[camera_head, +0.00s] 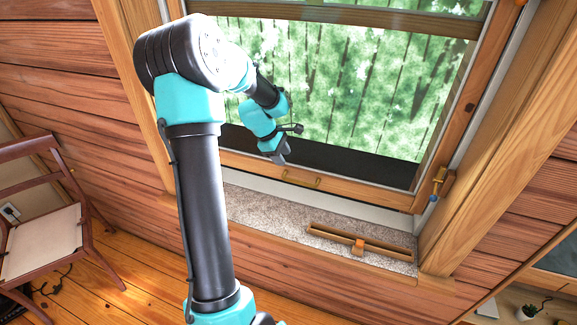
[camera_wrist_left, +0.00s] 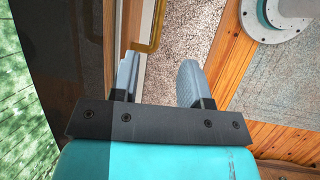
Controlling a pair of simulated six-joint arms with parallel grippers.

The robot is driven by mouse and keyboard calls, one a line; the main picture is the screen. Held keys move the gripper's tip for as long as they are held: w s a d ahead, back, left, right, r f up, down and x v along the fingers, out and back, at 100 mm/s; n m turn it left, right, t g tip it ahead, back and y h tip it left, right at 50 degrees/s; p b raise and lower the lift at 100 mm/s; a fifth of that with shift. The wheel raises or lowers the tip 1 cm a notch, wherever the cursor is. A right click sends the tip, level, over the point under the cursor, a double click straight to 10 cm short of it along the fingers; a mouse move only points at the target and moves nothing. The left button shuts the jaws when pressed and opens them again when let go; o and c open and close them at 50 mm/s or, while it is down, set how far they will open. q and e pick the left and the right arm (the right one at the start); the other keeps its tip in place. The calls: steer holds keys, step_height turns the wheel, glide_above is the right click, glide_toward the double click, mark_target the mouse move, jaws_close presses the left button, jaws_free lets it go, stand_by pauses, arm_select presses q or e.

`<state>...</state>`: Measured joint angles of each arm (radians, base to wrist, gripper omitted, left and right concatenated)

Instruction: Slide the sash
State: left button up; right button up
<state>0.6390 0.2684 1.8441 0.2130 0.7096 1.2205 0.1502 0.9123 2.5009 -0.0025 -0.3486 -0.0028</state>
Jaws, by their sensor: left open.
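The window sash (camera_head: 365,197) is a wooden frame around a large pane with green trees behind it. A brass handle (camera_head: 302,180) sits on its bottom rail, and it also shows at the top of the left wrist view (camera_wrist_left: 151,32). My left gripper (camera_head: 280,157) is just left of and above the handle in the head view. In the left wrist view its two grey fingers (camera_wrist_left: 158,78) are apart with nothing between them. The handle lies beyond the fingertips, and I see no contact. My right gripper is in neither view.
A speckled stone sill (camera_head: 265,214) runs below the sash, with a wooden bar (camera_head: 335,236) lying on it. A brass latch (camera_head: 438,183) is on the frame's right side. A chair (camera_head: 45,235) stands at the left.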

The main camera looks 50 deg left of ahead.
arm_select(q)
steer(key=shift+v, duration=2.35)
steer(key=w+d+f+m+g, duration=0.3)
steer(key=d+f+m, duration=0.6)
steer(key=d+f, duration=0.95)
steer(key=s+d+f+m, duration=0.4)
steer(key=d+f+m, duration=0.2)
steer(key=d, duration=0.3)
steer(key=s+d+f+m, duration=0.5)
steer(key=d+f, duration=0.3)
steer(key=d, duration=0.2)
steer(key=shift+s+f+m+h, duration=0.3)
steer(key=shift+f+m+h, duration=0.1)
steer(key=shift+m, duration=0.5)
